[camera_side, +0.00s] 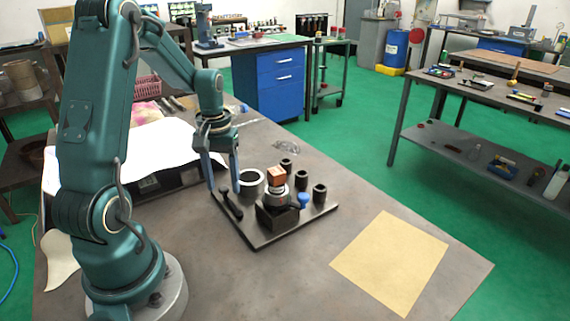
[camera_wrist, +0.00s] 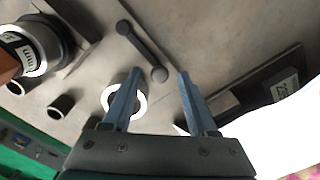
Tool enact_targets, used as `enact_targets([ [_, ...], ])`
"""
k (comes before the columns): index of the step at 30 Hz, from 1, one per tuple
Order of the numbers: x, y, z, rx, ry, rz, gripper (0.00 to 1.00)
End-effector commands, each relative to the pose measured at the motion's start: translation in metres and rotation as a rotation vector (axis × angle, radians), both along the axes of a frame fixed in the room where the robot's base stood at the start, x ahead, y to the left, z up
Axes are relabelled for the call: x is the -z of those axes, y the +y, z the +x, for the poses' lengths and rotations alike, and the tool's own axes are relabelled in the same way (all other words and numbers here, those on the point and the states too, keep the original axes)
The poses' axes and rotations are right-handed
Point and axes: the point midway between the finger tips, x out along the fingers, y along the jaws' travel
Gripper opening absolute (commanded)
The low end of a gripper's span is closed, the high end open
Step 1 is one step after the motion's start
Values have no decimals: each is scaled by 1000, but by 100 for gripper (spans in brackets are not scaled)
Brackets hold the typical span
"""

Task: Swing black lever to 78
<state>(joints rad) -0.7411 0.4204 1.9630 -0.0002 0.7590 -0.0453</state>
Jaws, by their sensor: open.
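The black lever (camera_side: 231,204) is a dark bar with a round knob at each end, lying over the left part of a dark base plate (camera_side: 262,241). In the wrist view the lever (camera_wrist: 140,48) runs diagonally, and its lower knob appears between my fingertips. My gripper (camera_side: 224,189) is open and points down at the lever's far end; it also shows in the wrist view (camera_wrist: 160,73). I cannot tell whether the fingers touch the lever. The chuck (camera_side: 277,194) holds a brown block (camera_side: 276,175); printed marks show on it in the wrist view, but no 78 is legible.
A pale ring (camera_side: 251,183) stands just right of my gripper. A tan sheet (camera_side: 390,262) lies flat on the right of the table. The table front is clear.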

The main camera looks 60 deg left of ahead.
Motion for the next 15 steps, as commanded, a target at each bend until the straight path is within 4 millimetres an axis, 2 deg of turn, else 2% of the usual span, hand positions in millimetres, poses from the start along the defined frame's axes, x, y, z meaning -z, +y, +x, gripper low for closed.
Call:
enact_targets([
  [7, 2, 0, 0, 1, -1, 1, 58],
  [8, 2, 0, 0, 1, -1, 1, 55],
  [12, 1, 0, 0, 1, -1, 1, 1],
  [15, 1, 0, 0, 1, -1, 1, 0],
])
